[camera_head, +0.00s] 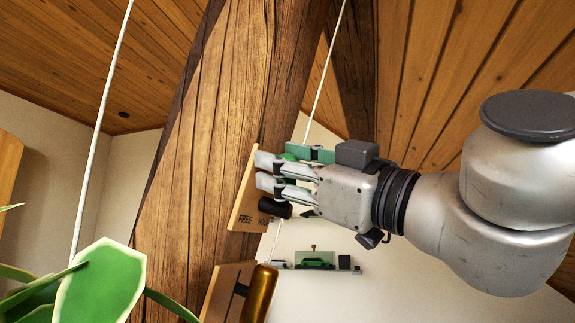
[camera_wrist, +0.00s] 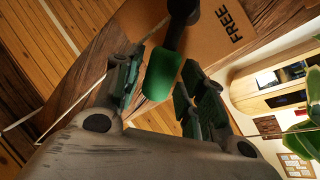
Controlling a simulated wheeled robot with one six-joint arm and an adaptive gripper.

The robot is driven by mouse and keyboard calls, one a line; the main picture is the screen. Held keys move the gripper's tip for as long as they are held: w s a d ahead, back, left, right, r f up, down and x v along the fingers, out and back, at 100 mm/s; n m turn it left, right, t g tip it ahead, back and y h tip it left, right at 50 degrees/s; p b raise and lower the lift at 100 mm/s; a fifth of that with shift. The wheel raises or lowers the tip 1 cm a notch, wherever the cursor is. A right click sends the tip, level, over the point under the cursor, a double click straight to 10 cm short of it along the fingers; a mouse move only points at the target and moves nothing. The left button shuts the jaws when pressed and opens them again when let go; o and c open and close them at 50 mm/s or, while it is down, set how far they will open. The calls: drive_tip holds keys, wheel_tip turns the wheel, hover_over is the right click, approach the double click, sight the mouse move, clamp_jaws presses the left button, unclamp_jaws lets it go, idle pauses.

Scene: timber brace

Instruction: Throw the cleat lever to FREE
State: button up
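The cleat board (camera_head: 246,207) is a light wooden plate on the timber post, lettered FREE at left and HOLD at right. In the wrist view the board (camera_wrist: 212,35) shows the FREE lettering. The cleat lever has a black stem (camera_wrist: 184,14) and a green knob (camera_wrist: 163,73). In the head view its black part (camera_head: 275,207) shows beside HOLD, and the fingers hide most of the lever. My gripper (camera_head: 266,172) is at the board, its fingers apart on either side of the knob. Firm contact with the knob cannot be told.
The thick timber post (camera_head: 205,130) rises behind the board. A second wooden plate with a brass-coloured cylinder (camera_head: 259,292) sits below. White ropes (camera_head: 103,120) hang at left and behind the post. A green-leaved plant (camera_head: 100,287) fills the lower left. A wall shelf (camera_head: 314,268) holds small models.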

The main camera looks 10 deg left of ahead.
drive_tip(key=shift+d, duration=0.15)
drive_tip(key=shift+s+d, duration=0.2)
drive_tip(key=shift+d, duration=0.15)
drive_tip(key=v, duration=1.1)
drive_tip(key=shift+f, duration=0.15)
